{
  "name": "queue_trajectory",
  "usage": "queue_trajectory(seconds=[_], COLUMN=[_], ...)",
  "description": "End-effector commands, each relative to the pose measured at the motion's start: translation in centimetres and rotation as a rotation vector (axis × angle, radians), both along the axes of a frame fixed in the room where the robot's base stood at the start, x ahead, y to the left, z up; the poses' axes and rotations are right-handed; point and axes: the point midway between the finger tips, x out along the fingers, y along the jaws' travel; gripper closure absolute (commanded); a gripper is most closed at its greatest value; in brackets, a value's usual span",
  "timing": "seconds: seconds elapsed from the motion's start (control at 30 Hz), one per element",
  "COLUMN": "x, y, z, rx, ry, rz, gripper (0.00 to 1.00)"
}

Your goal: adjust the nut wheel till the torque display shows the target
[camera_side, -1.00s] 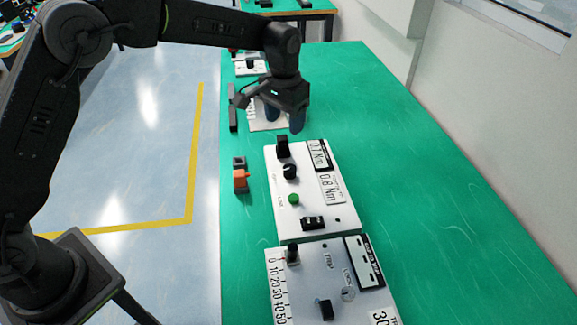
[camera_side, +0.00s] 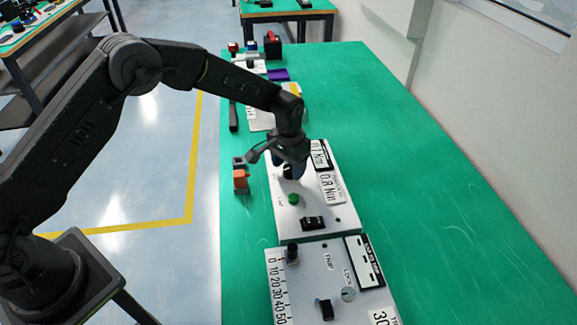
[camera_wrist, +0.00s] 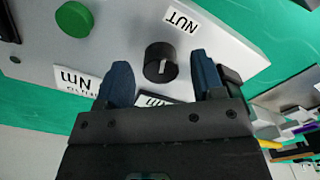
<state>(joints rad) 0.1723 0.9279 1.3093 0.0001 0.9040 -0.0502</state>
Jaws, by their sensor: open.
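The nut wheel is a black knob with a white pointer line, beside the NUT label (camera_wrist: 183,19) in the wrist view. The wheel (camera_wrist: 160,62) stands between my gripper's two blue fingers, with a visible gap on each side. My gripper (camera_side: 288,172) is open over the white panel (camera_side: 290,222) in the side view and hides most of the wheel there. The torque display (camera_side: 320,153) is black-framed and partly covered; its first digits are hard to read. The target card (camera_side: 331,188) reads 0.8 Nm.
The panel also carries a green button (camera_side: 293,198) and a black switch (camera_side: 312,223). A second panel (camera_side: 310,290) with a scale lies nearer the camera. The green table is clear to the right.

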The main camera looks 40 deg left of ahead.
Motion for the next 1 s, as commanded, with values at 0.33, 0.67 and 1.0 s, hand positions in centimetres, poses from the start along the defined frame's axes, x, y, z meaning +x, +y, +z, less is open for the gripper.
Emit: queue_trajectory(seconds=[0.33, 0.67, 1.0], x=[-0.01, 0.0, 0.0], y=[0.0, 0.0, 0.01], z=[-0.73, -0.69, -0.67], rx=[0.0, 0.0, 0.0], ry=[0.0, 0.0, 0.0], rz=[0.0, 0.0, -0.011], gripper=[0.38, 0.65, 0.87])
